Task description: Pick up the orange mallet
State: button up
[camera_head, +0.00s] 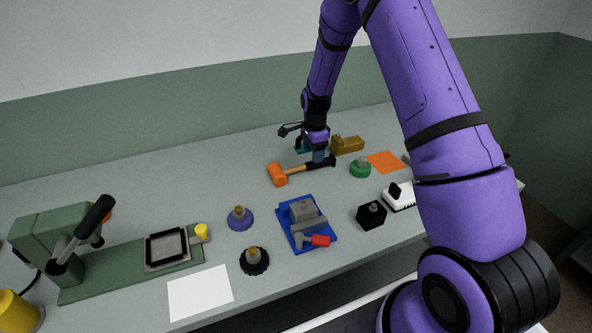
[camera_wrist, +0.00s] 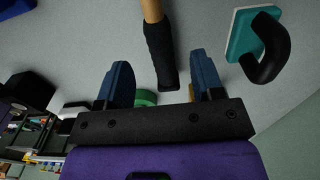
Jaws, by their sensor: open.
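The orange mallet (camera_head: 277,174) lies on the table, its orange head to the left and its wooden handle running right to a black grip. In the wrist view the black grip (camera_wrist: 161,55) and a bit of wood show; the head is out of that view. My gripper (camera_head: 318,157) is over the grip end of the handle in the head view. In the wrist view my gripper (camera_wrist: 160,62) is open, with one blue finger on each side of the black grip. Neither finger clearly touches it.
A brown-yellow block (camera_head: 347,145), a green-based knob (camera_head: 360,168) and an orange sheet (camera_head: 386,161) are right of the gripper. A blue tray (camera_head: 318,241) is nearer the front.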

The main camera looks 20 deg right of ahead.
jog(key=shift+d+f, duration=0.15)
jog(key=shift+f, duration=2.65)
grip_shut()
notch_tip(320, 180, up, 10)
jog(key=shift+r, duration=0.1)
